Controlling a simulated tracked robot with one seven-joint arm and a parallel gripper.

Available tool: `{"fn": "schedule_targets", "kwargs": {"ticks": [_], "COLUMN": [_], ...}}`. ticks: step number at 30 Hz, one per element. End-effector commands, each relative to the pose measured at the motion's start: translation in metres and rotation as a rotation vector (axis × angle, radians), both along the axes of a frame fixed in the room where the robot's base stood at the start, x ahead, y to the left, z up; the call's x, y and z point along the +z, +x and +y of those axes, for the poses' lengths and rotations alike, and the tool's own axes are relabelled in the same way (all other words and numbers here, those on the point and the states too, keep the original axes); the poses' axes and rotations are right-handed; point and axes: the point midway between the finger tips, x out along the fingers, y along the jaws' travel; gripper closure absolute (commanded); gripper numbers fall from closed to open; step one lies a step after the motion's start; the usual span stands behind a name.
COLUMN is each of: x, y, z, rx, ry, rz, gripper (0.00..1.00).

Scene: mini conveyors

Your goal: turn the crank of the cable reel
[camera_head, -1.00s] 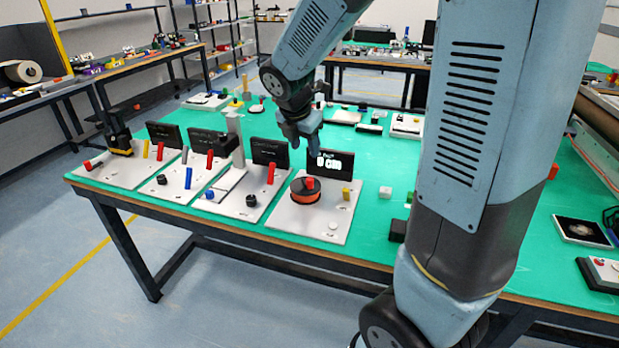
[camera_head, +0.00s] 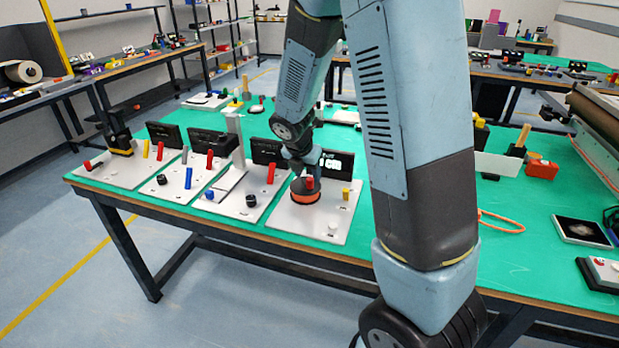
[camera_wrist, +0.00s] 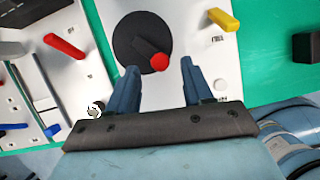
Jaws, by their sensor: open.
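The cable reel is a dark disc with an orange side (camera_head: 305,196) on the rightmost white panel (camera_head: 325,228) of the row. In the wrist view its top is a round black disc (camera_wrist: 128,38). Its crank handle, a dark peg with a red end (camera_wrist: 159,62), stands off the disc; the red part also shows in the head view (camera_head: 310,183). My gripper (camera_wrist: 158,68) is open above the reel. Its two blue fingers lie left and right of the red end, with gaps on both sides. In the head view my gripper (camera_head: 300,165) is partly hidden by the arm.
A yellow lever (camera_wrist: 222,19) stands right of the reel on the same panel. A black sign (camera_head: 335,163) stands behind it. The neighbouring panel on the left carries a red lever (camera_wrist: 64,46). A dark block (camera_wrist: 306,47) lies on the green table to the right.

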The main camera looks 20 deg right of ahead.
Motion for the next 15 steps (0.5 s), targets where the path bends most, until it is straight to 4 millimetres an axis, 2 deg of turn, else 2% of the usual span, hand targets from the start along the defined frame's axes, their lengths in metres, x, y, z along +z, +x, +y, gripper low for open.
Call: {"fn": "schedule_targets", "kwargs": {"ticks": [6, 15], "x": [-0.020, -0.027], "y": [0.006, 0.008], "z": [-0.005, -0.008], "rx": [-0.001, -0.002], "ry": [0.000, 0.001], "rz": [0.001, -0.001], "gripper": [0.49, 0.49]}}
